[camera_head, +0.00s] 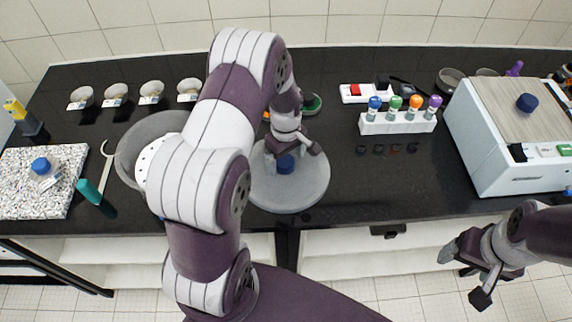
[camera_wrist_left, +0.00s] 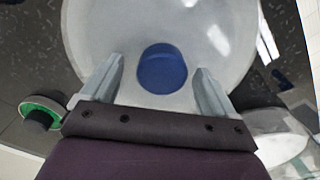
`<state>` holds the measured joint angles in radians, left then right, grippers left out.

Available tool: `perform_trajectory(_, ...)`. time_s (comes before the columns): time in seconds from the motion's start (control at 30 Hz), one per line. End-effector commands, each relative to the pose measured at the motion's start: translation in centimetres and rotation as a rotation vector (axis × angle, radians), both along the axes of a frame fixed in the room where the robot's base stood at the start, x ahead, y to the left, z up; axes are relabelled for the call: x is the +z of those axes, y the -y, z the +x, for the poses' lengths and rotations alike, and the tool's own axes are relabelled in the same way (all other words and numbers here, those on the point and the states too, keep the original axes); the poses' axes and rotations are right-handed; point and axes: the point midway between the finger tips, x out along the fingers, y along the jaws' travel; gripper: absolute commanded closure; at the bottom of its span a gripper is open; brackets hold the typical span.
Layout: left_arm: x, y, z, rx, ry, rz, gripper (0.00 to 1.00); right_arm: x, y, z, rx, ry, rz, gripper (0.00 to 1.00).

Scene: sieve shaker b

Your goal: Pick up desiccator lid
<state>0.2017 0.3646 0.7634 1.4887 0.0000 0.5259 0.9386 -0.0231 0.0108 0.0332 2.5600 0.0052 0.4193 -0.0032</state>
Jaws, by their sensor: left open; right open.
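The desiccator lid (camera_head: 300,195) is a grey, translucent round disc with a blue knob (camera_head: 286,165), lying on the black bench in the middle. In the left wrist view the pale lid (camera_wrist_left: 215,30) fills the upper middle, with its blue knob (camera_wrist_left: 162,69) central. My left gripper (camera_head: 288,157) is over the lid, open, pointing down. In the wrist view its two fingers (camera_wrist_left: 159,68) stand on either side of the knob, with a gap on each side. My right gripper (camera_head: 465,274) is open and empty, in front of the bench at lower right.
A grey round vessel with a white holed plate (camera_head: 150,165) stands left, partly hidden by my left arm. Behind are several small dishes (camera_head: 152,92) and a green-and-black object (camera_head: 311,103). Colour-capped bottles in a white rack (camera_head: 398,123) and a white machine (camera_head: 500,140) stand right.

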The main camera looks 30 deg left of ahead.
Motion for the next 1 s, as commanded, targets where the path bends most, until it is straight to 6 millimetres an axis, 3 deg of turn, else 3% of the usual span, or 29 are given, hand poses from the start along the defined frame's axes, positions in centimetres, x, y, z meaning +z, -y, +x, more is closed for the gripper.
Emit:
perform_trajectory(0.23,-0.3,0.0,0.0,0.000,0.001,0.000,0.15,0.0,0.0,0.0,0.000,0.000,0.000,0.21)
perform_trajectory(0.47,-0.3,0.0,0.0,0.000,0.001,0.000,0.90,0.0,0.0,0.0,0.000,0.000,0.000,0.21)
perform_trajectory(0.77,0.0,0.0,0.1,-0.001,0.004,0.001,0.90,-0.1,0.0,0.0,0.000,0.000,0.000,0.21)
perform_trajectory(1.0,3.0,0.0,0.2,-0.001,0.007,0.001,0.90,-1.2,0.0,0.0,0.000,0.000,0.000,0.21)
